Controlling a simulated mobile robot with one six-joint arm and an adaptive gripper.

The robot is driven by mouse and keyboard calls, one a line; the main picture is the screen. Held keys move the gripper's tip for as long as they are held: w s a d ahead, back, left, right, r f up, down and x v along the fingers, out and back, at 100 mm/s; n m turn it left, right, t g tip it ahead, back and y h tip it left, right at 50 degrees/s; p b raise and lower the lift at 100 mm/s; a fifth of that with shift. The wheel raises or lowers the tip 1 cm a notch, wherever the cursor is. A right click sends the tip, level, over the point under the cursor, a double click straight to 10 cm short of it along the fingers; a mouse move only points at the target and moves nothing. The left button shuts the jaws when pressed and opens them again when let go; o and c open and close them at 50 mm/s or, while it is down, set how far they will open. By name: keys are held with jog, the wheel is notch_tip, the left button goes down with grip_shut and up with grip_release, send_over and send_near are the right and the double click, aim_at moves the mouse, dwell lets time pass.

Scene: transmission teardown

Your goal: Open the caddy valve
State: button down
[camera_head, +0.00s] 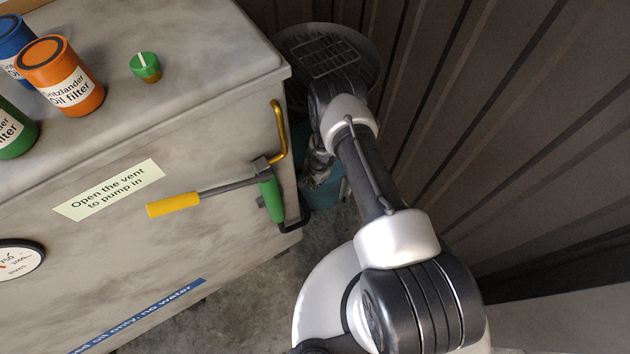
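What looks like the caddy stands in the gap between the grey tank and the ribbed wall: a round dark pan (365,50) with a grate on top, and a teal body (325,193) below. My arm crosses in front of it and hides much of it. I cannot make out the caddy valve. My gripper (316,176) is low beside the teal body, small and partly hidden by the arm. I cannot tell whether its fingers are open or touch anything.
The grey tank (200,130) fills the left, with a yellow-handled pump lever (172,204), a green pump part (271,198) and a brass pipe (281,135) jutting from its side. Oil filter cans (62,75) and a green cap (145,66) are on top. The ribbed wall (520,130) closes the right.

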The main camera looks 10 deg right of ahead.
jog(key=c, duration=1.5)
grip_release()
jog(key=r, duration=0.4)
jog(key=s+r, duration=0.1)
jog(key=r, duration=0.7)
jog(key=shift+s+d, duration=0.3)
